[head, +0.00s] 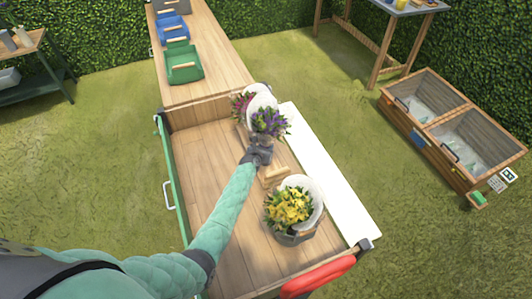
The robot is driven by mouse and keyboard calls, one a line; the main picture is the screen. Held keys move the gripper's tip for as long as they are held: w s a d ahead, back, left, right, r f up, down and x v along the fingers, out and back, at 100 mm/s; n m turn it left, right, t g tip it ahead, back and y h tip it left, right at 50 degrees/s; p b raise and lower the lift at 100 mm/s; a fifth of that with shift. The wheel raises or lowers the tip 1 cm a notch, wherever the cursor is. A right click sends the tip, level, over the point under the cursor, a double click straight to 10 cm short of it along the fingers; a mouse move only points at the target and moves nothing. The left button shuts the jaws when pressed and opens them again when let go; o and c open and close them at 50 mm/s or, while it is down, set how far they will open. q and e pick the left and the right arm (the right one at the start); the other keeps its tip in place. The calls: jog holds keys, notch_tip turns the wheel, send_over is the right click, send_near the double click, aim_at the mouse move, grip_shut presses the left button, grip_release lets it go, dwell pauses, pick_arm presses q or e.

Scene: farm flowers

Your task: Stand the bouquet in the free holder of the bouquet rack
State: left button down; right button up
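A bouquet of purple flowers (269,122) is at the far right part of the wooden cart bed. Pink-red flowers (241,105) show just beyond it to the left, with white wrapping (262,96) behind both. A yellow bouquet (289,205) in white wrapping stands in a grey round holder (290,237) at the near right. A light wooden piece (275,177), perhaps part of the rack, lies between them. My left gripper (261,143) is right at the near underside of the purple flowers. Its fingers are too small and covered to tell whether they grip. My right gripper is out of view.
The wooden cart bed (205,185) is clear on its left side. A white panel (335,182) runs along its right. A red part (318,277) is at its near edge. Green (182,62) and blue (173,27) carriers stand on the planks beyond. Wooden frames (432,125) stand right.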

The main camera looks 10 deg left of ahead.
pick_arm(q)
jog(key=shift+a+f, duration=0.15)
jog(key=shift+f, duration=0.35)
jog(key=shift+s+f+b, duration=0.1)
jog(key=shift+f+b, duration=0.2)
jog(key=shift+f, duration=1.05)
jog(key=shift+r, duration=0.1)
jog(key=c, duration=1)
grip_release()
jog(key=shift+c, duration=0.2)
jog(key=shift+s, duration=0.1)
jog(key=shift+s+r, duration=0.1)
jog(key=shift+s, duration=0.25)
jog(key=v, duration=1.1)
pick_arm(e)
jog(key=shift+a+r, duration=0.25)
